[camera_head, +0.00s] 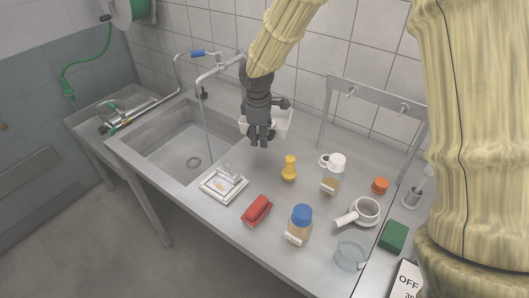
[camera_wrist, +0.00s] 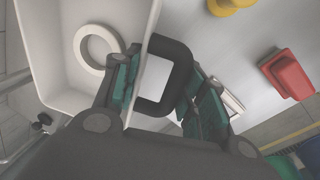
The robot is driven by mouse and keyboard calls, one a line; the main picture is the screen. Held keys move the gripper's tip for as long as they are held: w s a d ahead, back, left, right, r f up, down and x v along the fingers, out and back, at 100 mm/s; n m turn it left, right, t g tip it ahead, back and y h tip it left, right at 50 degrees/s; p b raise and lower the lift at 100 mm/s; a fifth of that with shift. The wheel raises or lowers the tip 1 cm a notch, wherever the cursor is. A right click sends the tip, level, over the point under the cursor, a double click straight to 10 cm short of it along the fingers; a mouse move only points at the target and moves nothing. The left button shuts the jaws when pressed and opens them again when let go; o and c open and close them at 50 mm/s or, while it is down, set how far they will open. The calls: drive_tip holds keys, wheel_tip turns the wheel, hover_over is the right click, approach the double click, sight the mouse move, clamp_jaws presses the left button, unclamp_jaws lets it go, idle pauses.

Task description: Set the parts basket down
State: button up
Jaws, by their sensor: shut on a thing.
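The parts basket (camera_head: 283,122) is a white open bin, partly hidden behind my gripper (camera_head: 262,138) in the head view. In the wrist view the basket (camera_wrist: 40,70) fills the upper left, with a white ring (camera_wrist: 97,48) lying inside it. A dark square handle loop (camera_wrist: 178,52) stands out from the basket's wall. My gripper (camera_wrist: 162,98) is shut on the basket at this handle side, one finger on either side of it. The basket is above the steel counter (camera_head: 225,225) near the tiled wall, right of the sink; any gap beneath it is hard to tell.
The sink (camera_head: 170,145) with its tap (camera_head: 218,68) is on the left. A metal rail (camera_head: 365,90) rises behind.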

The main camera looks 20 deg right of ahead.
sight(262, 162)
drive_tip(key=shift+f+p, duration=0.95)
drive_tip(key=shift+f, duration=3.7)
drive_tip(key=shift+s+f, duration=0.1)
drive_tip(key=o, duration=1.3)
drive_tip(key=shift+o, duration=0.4)
drive_tip(key=r+b, duration=0.1)
drive_tip(key=r, duration=0.3)
drive_tip(key=s+r, duration=0.1)
drive_tip(key=r, duration=0.3)
drive_tip(key=a+r+b, duration=0.1)
drive_tip(key=r, duration=0.3)
drive_tip(key=shift+s+b, duration=0.35)
drive_tip(key=shift+s, duration=0.05)
